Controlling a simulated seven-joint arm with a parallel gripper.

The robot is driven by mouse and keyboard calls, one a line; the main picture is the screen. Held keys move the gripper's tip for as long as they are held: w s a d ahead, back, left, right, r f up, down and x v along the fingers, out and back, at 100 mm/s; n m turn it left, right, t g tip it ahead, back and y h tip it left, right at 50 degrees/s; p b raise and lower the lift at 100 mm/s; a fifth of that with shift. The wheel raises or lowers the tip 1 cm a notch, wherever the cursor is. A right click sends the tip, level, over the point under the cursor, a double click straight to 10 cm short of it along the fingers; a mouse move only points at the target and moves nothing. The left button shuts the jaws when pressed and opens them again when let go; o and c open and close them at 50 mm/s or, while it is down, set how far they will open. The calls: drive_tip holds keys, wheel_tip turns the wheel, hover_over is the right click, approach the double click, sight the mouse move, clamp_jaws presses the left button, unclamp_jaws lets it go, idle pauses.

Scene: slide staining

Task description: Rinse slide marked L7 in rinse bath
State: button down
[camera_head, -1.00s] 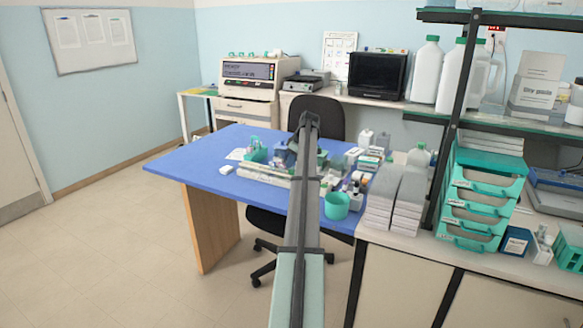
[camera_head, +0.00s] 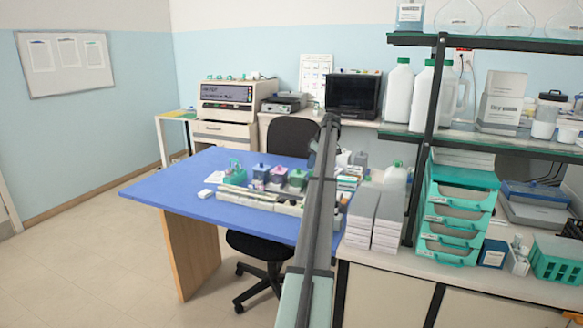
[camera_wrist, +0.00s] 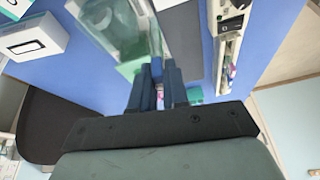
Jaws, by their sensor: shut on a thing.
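My gripper (camera_wrist: 158,72) points away from the wrist camera, with its fingers close together around a thin thing. In the head view, my arm hides most of the gripper. Several small staining jars (camera_head: 278,174) with coloured contents stand on the blue table, left of my arm. I cannot tell which vessel is the rinse bath.
A teal holder (camera_head: 235,178) and a long pale rack (camera_head: 258,198) are near the jars. The blue table (camera_head: 165,190) has free room at its left. Grey-white stacks (camera_head: 388,220), teal drawers (camera_head: 455,210) and a shelf post (camera_head: 425,150) stand right of my arm.

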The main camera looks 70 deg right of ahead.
drive_tip(key=s+d+n, duration=0.1)
drive_tip(key=d+n, duration=0.1)
drive_tip(key=d, duration=0.4)
drive_tip(key=shift+d+r, duration=0.3)
drive_tip(key=shift+f, duration=0.1)
drive_tip(key=shift+f, duration=4.15)
wheel_tip(320, 180, up, 10)
drive_tip(key=shift+f, duration=0.2)
drive_tip(key=shift+w, duration=0.1)
